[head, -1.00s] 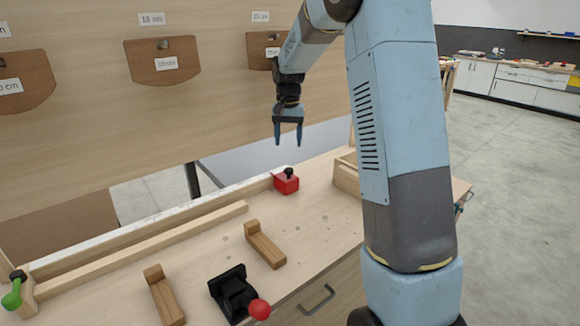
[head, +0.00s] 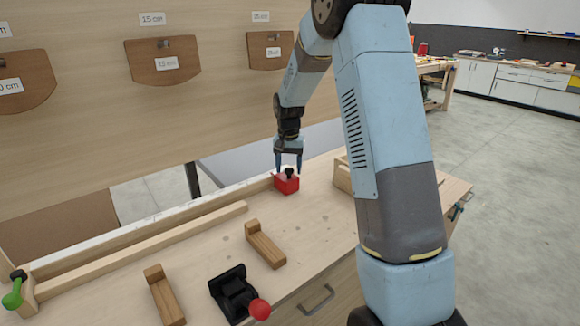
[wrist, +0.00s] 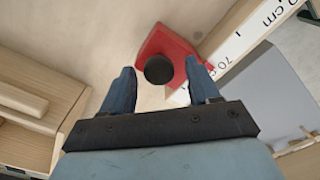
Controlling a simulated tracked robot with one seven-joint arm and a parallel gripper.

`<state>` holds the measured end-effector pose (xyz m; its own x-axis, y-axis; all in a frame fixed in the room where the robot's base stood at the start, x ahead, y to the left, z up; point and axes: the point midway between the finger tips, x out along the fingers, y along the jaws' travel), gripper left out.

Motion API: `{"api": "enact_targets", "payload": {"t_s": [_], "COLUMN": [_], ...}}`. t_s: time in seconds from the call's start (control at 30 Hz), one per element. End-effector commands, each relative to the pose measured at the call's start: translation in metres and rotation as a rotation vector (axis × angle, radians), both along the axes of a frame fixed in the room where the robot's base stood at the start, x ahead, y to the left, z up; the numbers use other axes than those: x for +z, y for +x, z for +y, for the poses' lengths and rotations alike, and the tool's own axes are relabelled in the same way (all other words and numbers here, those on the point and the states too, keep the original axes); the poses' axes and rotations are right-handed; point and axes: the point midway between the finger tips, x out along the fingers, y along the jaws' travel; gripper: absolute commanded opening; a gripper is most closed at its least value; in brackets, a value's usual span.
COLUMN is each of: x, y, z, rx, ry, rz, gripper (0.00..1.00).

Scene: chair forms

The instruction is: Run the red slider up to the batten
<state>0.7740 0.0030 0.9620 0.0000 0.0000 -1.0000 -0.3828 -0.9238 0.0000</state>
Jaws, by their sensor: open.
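The red slider (head: 286,184) sits at the right end of the white scale rail along the back of the bench, with a black knob on top. In the wrist view the red slider (wrist: 168,42) lies just beyond my fingertips, its black knob (wrist: 159,69) between them. My gripper (head: 289,168) points down over the slider, open, with a finger on each side of the knob; I cannot tell whether either finger touches it. A long pale wooden batten (head: 150,247) lies along the front of the rail, left of the slider.
A green clamp (head: 13,294) is at the rail's left end. Two wooden blocks (head: 265,243) and a black toggle clamp with a red ball (head: 236,294) stand on the front of the bench. A pale wooden box (head: 343,176) is right of the slider.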

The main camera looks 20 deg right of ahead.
Motion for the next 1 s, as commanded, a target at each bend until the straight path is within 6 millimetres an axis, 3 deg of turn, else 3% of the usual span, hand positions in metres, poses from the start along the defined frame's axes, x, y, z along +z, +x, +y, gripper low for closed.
{"api": "enact_targets", "payload": {"t_s": [0.07,0.67,1.0], "x": [0.0001,0.0005,0.0007], "y": [0.0000,0.0002,-0.0003], "z": [-0.0001,-0.0001,-0.0003], "rx": [0.000,0.000,-0.003], "ry": [0.000,0.000,0.001], "rz": [0.000,0.000,-0.001], "gripper": [0.59,0.01,0.00]}}
